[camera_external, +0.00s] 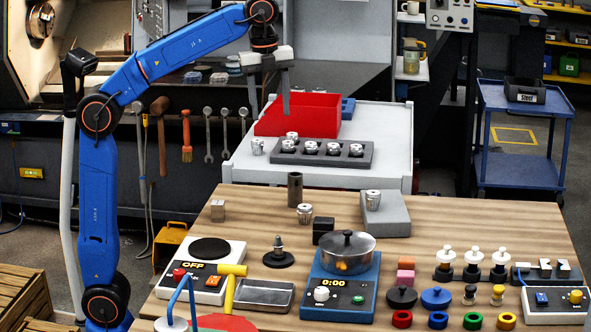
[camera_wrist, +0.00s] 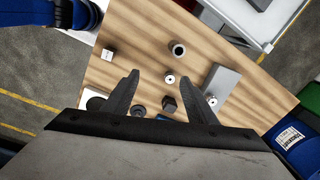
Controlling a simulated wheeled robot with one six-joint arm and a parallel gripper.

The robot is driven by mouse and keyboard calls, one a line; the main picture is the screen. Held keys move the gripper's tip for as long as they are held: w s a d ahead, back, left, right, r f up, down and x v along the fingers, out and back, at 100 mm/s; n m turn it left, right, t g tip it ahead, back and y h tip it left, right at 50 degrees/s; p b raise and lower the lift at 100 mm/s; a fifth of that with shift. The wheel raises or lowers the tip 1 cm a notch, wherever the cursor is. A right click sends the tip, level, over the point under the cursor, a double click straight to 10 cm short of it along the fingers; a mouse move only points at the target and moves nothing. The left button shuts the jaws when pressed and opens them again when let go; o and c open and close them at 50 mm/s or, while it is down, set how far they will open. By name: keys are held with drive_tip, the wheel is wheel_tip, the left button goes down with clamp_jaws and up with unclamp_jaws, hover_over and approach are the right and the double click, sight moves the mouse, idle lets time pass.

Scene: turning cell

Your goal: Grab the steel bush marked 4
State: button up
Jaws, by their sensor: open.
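Several small steel bushes show in the external view, and I cannot read a number on any of them. One bush (camera_external: 304,213) stands on the wooden table, and one (camera_external: 373,197) sits on a grey block (camera_external: 394,220). Several more stand in a dark rack (camera_external: 360,161) on the white cart, with another bush (camera_external: 257,147) beside it. My gripper (camera_external: 269,103) is open and empty, raised over the cart and table area. In the wrist view, its fingers (camera_wrist: 160,98) are spread, with the table bush (camera_wrist: 168,79) between and beyond them; the block's bush (camera_wrist: 212,100) lies to the right.
A dark tube (camera_external: 294,188) stands behind the table bush and a black cube (camera_external: 323,231) in front. A red bin (camera_external: 297,122) is on the cart. A pot (camera_external: 345,252) on a blue cooker and a hotplate (camera_external: 209,249) stand nearer. Bare wood lies left of the tube.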

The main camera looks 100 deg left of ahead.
drive_tip(key=w+a+f+m+g, duration=0.1)
drive_tip(key=w+a+f+m, duration=0.1)
drive_tip(key=w+a+m, duration=0.3)
drive_tip(key=n, duration=0.2)
approach(295, 190)
drive_tip(key=f, duration=0.2)
drive_tip(key=a+f, duration=0.2)
drive_tip(key=f, duration=0.1)
drive_tip(key=shift+f, duration=0.35)
drive_tip(key=shift+s+f, duration=0.15)
drive_tip(key=shift+f, duration=2.55)
drive_tip(key=shift+c, duration=0.7)
drive_tip(key=c, duration=1)
clamp_jaws()
drive_tip(key=shift+r, duration=0.1)
